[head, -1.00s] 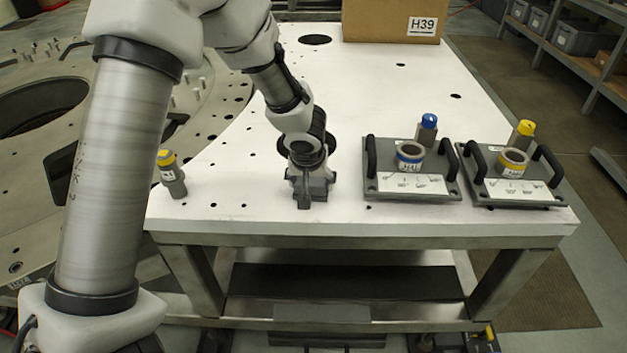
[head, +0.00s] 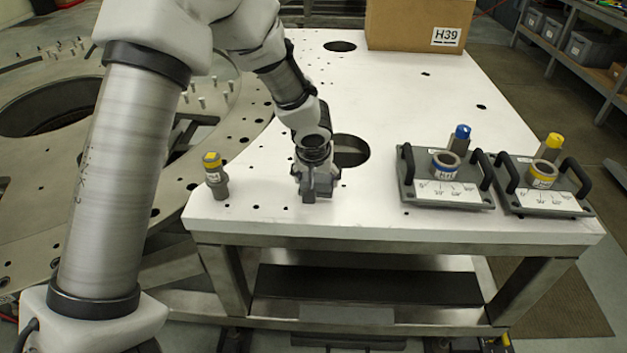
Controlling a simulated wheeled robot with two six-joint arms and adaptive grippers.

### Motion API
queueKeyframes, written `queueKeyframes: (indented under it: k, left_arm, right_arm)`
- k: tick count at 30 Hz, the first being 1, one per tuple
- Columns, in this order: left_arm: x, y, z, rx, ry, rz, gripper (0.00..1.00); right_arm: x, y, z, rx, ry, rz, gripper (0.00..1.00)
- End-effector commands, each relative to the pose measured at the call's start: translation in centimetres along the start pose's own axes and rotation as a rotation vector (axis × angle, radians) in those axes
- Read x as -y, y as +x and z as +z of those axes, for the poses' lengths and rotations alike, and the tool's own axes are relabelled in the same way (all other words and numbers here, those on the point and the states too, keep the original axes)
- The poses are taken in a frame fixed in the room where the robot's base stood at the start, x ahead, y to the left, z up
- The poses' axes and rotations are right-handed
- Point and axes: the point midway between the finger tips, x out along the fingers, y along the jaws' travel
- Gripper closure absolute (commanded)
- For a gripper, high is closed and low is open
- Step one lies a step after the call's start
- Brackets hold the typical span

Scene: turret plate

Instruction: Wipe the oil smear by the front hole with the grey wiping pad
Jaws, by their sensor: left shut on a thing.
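My left gripper (head: 316,190) points down at the white table, just in front and to the left of the front hole (head: 352,152). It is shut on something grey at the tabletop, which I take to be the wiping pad. Pad and fingers are both grey and hard to tell apart. I cannot tell whether the pad touches the table. The front hole is large and dark, partly covered by my left gripper. I see no oil smear; any near the hole's left side would be hidden by the gripper. My right gripper is not in view.
A yellow-topped grey post (head: 216,178) stands left of the gripper. Right are two handled plates, one with a blue-banded ring (head: 446,164), one with a yellow-banded ring (head: 541,175). A cardboard box (head: 400,25) stands at the back. The table middle is clear.

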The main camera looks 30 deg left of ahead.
Motion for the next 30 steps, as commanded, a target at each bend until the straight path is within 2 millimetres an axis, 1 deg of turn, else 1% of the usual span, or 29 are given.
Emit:
queueKeyframes:
  k: [1, 15, 19, 30]
  left_arm:
    - [-0.1, -0.8, -0.4, -0.001, 0.001, 0.0, 0.64]
    - [-0.6, -4.4, -2.4, -0.001, 0.006, 0.003, 0.64]
    - [-0.7, -4.7, -2.5, -0.001, 0.007, 0.003, 0.64]
    - [-0.7, -4.6, -2.5, -0.001, 0.007, 0.003, 0.64]
  right_arm:
    - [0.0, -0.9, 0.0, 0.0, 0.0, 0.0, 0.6]
    - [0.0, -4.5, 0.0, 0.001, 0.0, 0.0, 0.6]
    - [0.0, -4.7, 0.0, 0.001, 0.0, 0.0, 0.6]
    - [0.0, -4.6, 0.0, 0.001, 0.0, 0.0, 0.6]
